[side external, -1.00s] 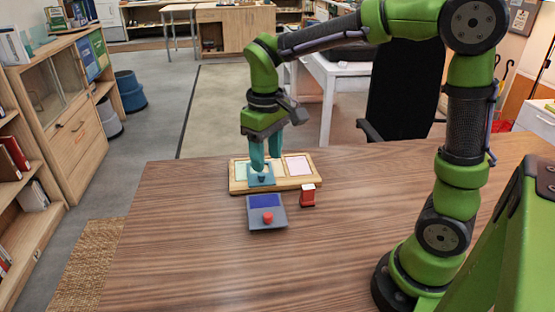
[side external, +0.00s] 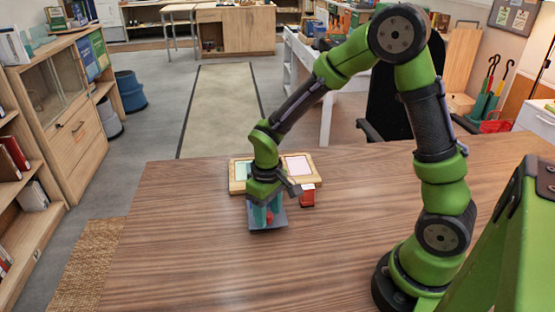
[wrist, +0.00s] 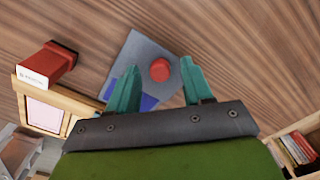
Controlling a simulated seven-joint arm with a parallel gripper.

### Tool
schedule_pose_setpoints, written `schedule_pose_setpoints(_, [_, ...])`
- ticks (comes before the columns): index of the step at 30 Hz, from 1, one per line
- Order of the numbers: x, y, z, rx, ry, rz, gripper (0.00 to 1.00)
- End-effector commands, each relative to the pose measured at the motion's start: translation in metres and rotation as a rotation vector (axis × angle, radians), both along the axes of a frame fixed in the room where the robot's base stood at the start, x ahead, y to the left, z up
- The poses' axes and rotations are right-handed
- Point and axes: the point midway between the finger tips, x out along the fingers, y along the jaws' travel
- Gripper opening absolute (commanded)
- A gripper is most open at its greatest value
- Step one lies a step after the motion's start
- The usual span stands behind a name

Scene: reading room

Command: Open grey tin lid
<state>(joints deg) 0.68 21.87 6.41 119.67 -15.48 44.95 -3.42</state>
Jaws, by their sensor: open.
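The grey tin (wrist: 148,52) is a flat grey square with a blue panel (wrist: 148,103) on its far part and a round red knob (wrist: 159,70) on its grey part. It lies on the wooden table, and in the side view only its edge (side external: 281,223) shows well. My gripper (side external: 263,217) is over the tin, fingers pointing down. In the wrist view the open teal fingers (wrist: 158,68) stand on either side of the red knob with gaps. Whether they touch the tin is unclear. I cannot tell the lid's seam.
A red block with a white label (side external: 307,197) stands close to the tin's right. A wooden tray (side external: 318,176) with a green and a pink panel lies behind; its middle is hidden by my arm. The table's front and left are clear.

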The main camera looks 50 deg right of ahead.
Motion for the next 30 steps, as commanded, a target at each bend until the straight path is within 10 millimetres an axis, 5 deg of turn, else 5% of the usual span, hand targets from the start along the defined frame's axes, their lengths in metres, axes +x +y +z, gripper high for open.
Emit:
schedule_pose_setpoints(9, [0.0001,0.0,-0.0021,0.0,-0.001,0.0,0.49])
schedule_pose_setpoints(19, [0.0002,0.0,-0.0018,0.0,-0.001,0.0,0.0])
schedule_pose_setpoints(30, [-0.0067,0.0073,-0.0015,0.0,0.0,0.003,0.0])
